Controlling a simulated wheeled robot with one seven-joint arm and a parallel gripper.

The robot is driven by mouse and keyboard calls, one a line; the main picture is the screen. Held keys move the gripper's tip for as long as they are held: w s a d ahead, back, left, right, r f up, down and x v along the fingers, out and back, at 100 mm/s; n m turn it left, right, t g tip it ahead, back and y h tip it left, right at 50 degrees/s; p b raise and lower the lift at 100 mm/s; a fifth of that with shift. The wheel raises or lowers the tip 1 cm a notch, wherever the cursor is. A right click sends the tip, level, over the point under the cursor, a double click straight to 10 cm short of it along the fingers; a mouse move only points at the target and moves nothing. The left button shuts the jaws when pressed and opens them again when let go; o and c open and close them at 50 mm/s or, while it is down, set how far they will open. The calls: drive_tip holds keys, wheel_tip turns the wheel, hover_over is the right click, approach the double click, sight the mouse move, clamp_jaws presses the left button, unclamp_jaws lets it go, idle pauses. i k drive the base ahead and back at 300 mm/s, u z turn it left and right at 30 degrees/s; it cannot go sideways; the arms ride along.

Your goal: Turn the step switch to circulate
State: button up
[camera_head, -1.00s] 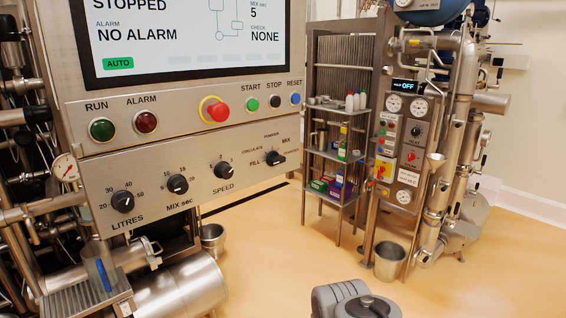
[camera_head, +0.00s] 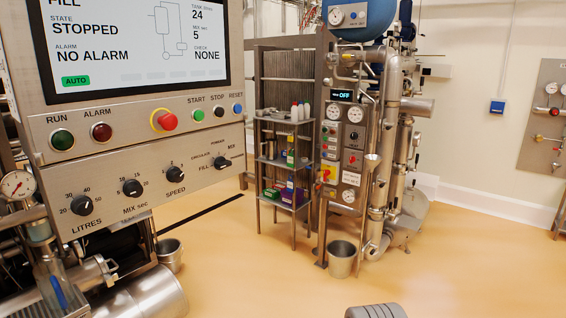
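The step switch (camera_head: 222,162) is a black rotary knob at the right end of the lower row on the steel control panel (camera_head: 120,205). Labels around it include FILL, CIRCULATE and MIX; the other labels are small. Its pointer is too small to read surely. The screen (camera_head: 135,45) above shows FILL at its cut-off top line, STATE STOPPED, NO ALARM and a green AUTO tag. My gripper is not in view. Only a grey part of my arm (camera_head: 375,312) shows at the bottom edge, well to the right of and below the panel.
Knobs for litres (camera_head: 82,205), mix seconds (camera_head: 132,187) and speed (camera_head: 175,173) share the row. A red emergency stop (camera_head: 168,121) sits above. A rack (camera_head: 288,160), a bucket (camera_head: 342,260) and a piped machine (camera_head: 385,150) stand beyond. The orange floor between is clear.

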sight(221, 163)
drive_tip(key=z, duration=0.45)
drive_tip(key=i, duration=0.9)
drive_tip(key=u, duration=1.5)
